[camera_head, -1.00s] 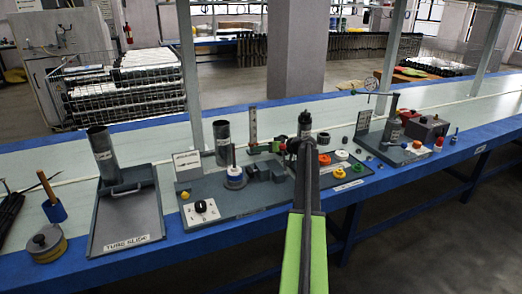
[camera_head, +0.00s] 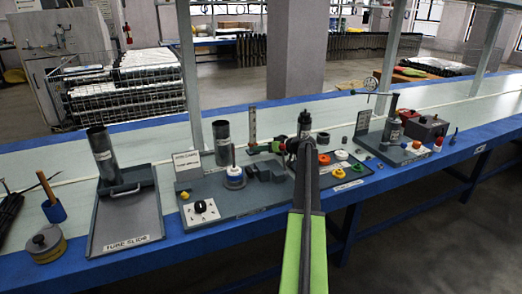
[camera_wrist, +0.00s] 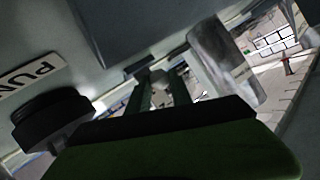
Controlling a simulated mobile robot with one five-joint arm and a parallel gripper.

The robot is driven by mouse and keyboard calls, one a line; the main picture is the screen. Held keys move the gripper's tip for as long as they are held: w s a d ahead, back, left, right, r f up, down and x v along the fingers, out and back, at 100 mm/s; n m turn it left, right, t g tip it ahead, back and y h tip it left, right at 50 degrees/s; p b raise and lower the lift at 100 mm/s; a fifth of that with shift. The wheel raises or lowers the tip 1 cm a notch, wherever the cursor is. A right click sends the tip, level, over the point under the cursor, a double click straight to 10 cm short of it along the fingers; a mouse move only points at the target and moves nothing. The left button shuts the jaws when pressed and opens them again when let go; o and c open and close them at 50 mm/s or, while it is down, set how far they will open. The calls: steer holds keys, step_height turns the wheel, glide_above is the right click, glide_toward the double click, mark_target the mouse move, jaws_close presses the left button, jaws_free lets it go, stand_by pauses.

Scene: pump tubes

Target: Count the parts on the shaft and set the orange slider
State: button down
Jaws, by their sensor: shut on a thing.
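A short shaft (camera_head: 234,162) stands on the grey board with white and blue round parts stacked on it; I cannot count them surely at this size. Behind it an upright scale (camera_head: 252,126) rises from the board. My gripper (camera_head: 256,149) reaches left to the lower part of this scale and is shut there. The orange slider is hidden at the fingers, and I see no clear orange there. In the wrist view my dark green fingers (camera_wrist: 155,92) run close together towards a grey block. A white plate with a black knob (camera_head: 200,206) sits at the board's front.
A grey tube (camera_head: 221,143) and a small sign (camera_head: 187,161) stand behind the board. Left is a tray labelled TUBE SLIDE (camera_head: 125,220). Right is a board with coloured rings (camera_head: 335,171). The wrist view shows a black round part (camera_wrist: 52,117) close by.

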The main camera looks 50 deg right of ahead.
steer(key=shift+r, duration=0.1)
step_height(320, 180, up, 4)
steer(key=p, duration=0.4)
steer(key=c, duration=1.1)
jaws_free()
steer(key=shift+c, duration=0.2)
steer(key=p+v, duration=0.6)
steer(key=v, duration=1.1)
steer(key=shift+s, duration=0.3)
